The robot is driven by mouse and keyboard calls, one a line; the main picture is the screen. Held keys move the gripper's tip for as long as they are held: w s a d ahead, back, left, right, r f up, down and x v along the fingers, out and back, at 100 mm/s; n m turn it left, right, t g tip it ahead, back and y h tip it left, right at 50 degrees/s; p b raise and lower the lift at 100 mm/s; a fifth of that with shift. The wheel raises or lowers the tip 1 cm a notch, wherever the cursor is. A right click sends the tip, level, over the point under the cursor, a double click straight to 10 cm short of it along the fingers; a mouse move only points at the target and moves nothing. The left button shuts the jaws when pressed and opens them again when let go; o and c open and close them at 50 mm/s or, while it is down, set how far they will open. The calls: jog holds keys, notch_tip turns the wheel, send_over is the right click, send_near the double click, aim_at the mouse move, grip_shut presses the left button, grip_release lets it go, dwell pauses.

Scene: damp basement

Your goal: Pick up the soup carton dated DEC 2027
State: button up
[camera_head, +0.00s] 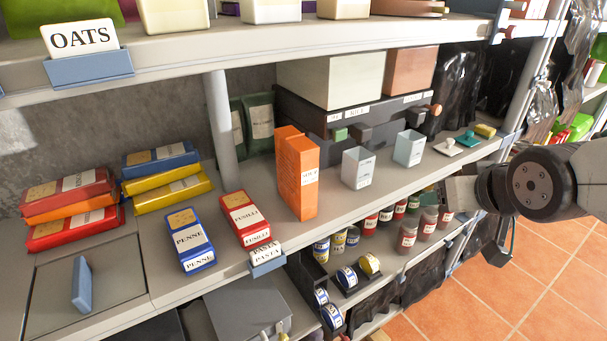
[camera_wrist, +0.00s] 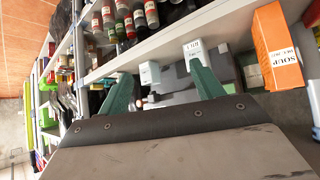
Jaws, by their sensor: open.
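An orange soup carton (camera_head: 297,175) stands upright on the middle shelf in the head view, its white label reading SOUP. It also shows at the right edge of the wrist view (camera_wrist: 272,40), where small print under SOUP is too blurred to read surely. My gripper (camera_head: 432,196) is at the right of the head view, by the shelf's front edge and well to the right of the carton. Its two green fingers show in the wrist view (camera_wrist: 160,70), spread apart with nothing held between them.
Two pale open-topped containers (camera_head: 358,168) (camera_head: 408,148) stand on the shelf between the carton and my gripper. Red fusilli (camera_head: 246,219) and blue penne (camera_head: 189,240) packs lie left of the carton. Jars (camera_head: 408,236) and cans fill the lower shelf. An upper shelf (camera_head: 200,45) overhangs.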

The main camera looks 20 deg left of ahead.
aim_at(306, 167)
jog(key=a+n+t+y, duration=0.1)
jog(key=a+y, duration=0.2)
jog(key=a, duration=0.5)
jog(key=a+n+t+y, duration=0.1)
jog(key=a+n+y, duration=0.1)
jog(key=a, duration=0.6)
jog(key=a+n+t+y, duration=0.1)
jog(key=a+y, duration=0.3)
jog(key=a, duration=0.4)
jog(key=shift+s+a+f+n+t+y, duration=0.1)
jog(key=shift+s+a+n+t+y, duration=0.15)
jog(key=shift+n+y, duration=0.2)
jog(key=x, duration=0.7)
jog(key=shift+w+d, duration=0.15)
jog(key=shift+w, duration=0.4)
grip_shut()
